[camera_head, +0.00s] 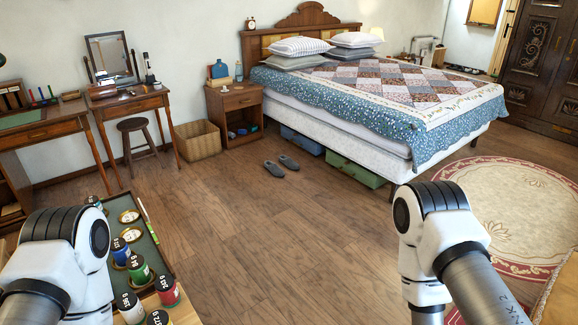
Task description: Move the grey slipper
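A pair of grey slippers lies on the wooden floor in the middle of the room, in front of the nightstand and beside the bed. The left grey slipper (274,169) and the right grey slipper (289,162) lie close together, side by side. Nothing covers them. My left arm shows at the lower left and my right arm at the lower right. Both are far nearer to me than the slippers. Neither gripper's fingers show in the picture.
The bed (385,95) stands behind and right, with a blue box (301,141) and a green box (354,170) under it. A nightstand (236,113) and wicker basket (197,140) stand behind. A tray (150,245) with jars is at lower left. The middle floor is clear.

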